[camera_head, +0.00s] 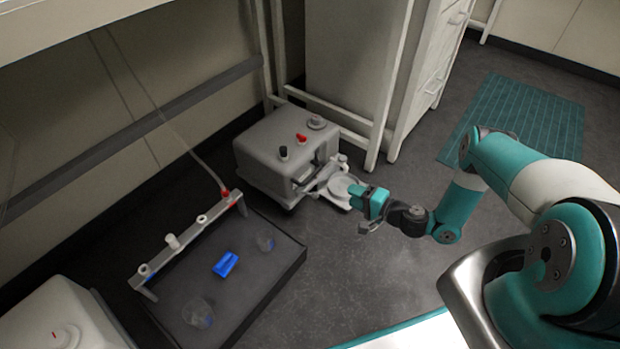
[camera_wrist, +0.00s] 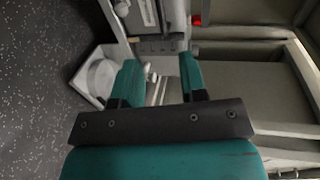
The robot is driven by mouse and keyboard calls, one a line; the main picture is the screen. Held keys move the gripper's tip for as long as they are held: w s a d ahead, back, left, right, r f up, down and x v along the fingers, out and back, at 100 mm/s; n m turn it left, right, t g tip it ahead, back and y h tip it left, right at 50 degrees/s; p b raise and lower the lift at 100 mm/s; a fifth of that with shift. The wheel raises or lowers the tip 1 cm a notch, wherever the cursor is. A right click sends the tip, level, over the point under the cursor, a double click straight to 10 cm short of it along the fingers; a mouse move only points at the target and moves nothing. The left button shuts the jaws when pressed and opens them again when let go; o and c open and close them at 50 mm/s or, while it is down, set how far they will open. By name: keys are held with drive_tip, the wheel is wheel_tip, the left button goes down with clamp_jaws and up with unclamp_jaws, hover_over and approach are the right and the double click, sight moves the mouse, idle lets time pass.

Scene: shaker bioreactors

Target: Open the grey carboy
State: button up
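The grey carboy (camera_head: 262,150) is a boxy grey container on the floor beside a cabinet. Its top carries a black cap (camera_head: 283,152), a red cap (camera_head: 301,137) and a grey cap (camera_head: 316,122). A pale bracket-like fitting (camera_head: 325,180) sits at its front right side. My gripper (camera_head: 358,198) is just right of this fitting, low above the floor. In the wrist view my gripper (camera_wrist: 160,72) shows two teal fingers apart, with a small pale part visible between them. Whether the fingers touch anything cannot be told.
A white dish-like part (camera_head: 341,188) lies close to my gripper. A dark shaker platform (camera_head: 270,290) with a blue block (camera_head: 225,264) and a rail of fittings (camera_head: 187,238) stands front left. A white container (camera_head: 55,320) is bottom left. Cabinet legs (camera_head: 379,150) stand behind.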

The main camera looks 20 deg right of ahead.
drive_tip(key=f+b+x, duration=0.1)
drive_tip(key=b+x, duration=0.1)
drive_tip(key=x, duration=0.1)
drive_tip(key=b, duration=1.4)
approach(310, 176)
drive_tip(key=f, duration=0.2)
drive_tip(key=shift+r+b+x, duration=0.2)
drive_tip(key=shift+b+x, duration=0.4)
drive_tip(key=shift+x, duration=1)
drive_tip(key=shift+r+b+x, duration=0.2)
drive_tip(key=shift+b+x, duration=0.4)
drive_tip(key=shift+x, duration=1.05)
drive_tip(key=shift+r+b+x, duration=0.2)
drive_tip(key=shift+b+x, duration=0.4)
drive_tip(key=shift+x, duration=1)
drive_tip(key=shift+w+a, duration=0.1)
clamp_jaws()
